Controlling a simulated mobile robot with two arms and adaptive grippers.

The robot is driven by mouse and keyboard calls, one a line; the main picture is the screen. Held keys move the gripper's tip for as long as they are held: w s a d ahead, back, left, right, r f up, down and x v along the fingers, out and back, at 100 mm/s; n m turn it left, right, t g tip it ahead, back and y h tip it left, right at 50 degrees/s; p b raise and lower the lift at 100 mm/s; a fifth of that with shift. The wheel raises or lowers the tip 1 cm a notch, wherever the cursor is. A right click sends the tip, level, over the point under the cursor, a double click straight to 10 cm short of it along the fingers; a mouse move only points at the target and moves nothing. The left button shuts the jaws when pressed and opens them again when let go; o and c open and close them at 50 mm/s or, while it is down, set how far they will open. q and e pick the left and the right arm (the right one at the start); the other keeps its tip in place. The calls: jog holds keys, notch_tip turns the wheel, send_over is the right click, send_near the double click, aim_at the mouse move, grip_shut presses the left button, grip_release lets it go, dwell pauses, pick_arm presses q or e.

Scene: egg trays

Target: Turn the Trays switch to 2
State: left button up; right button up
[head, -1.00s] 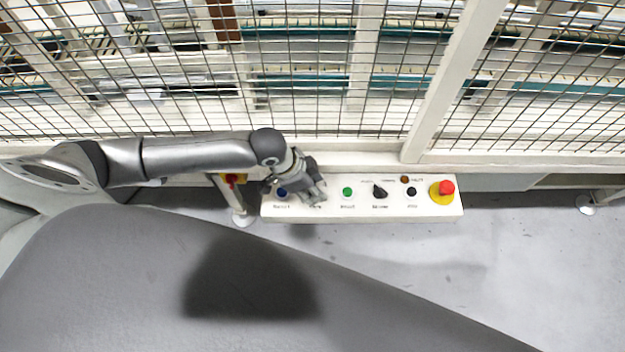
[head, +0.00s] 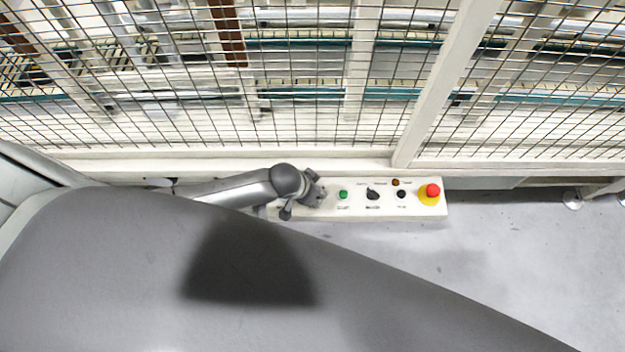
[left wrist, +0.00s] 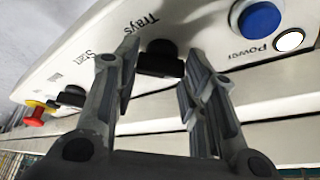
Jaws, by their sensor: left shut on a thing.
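The white control panel (head: 355,212) sits at the foot of the mesh fence. The black Trays switch (left wrist: 160,58) shows in the left wrist view, below the printed word "Trays"; its numbers cannot be read. My left gripper (head: 314,193) is over the left part of the panel and hides the switch in the head view. My right gripper is not in view.
A blue Power button (left wrist: 262,18) and a white round light (left wrist: 289,40) are beside the switch. Along the panel are a green button (head: 343,195), a black selector (head: 372,194), a black button (head: 401,194) and a red emergency stop (head: 432,190). The mesh fence (head: 310,120) rises behind.

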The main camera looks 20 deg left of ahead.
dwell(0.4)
pick_arm(q)
jog(key=o, duration=1)
jog(key=v, duration=1.2)
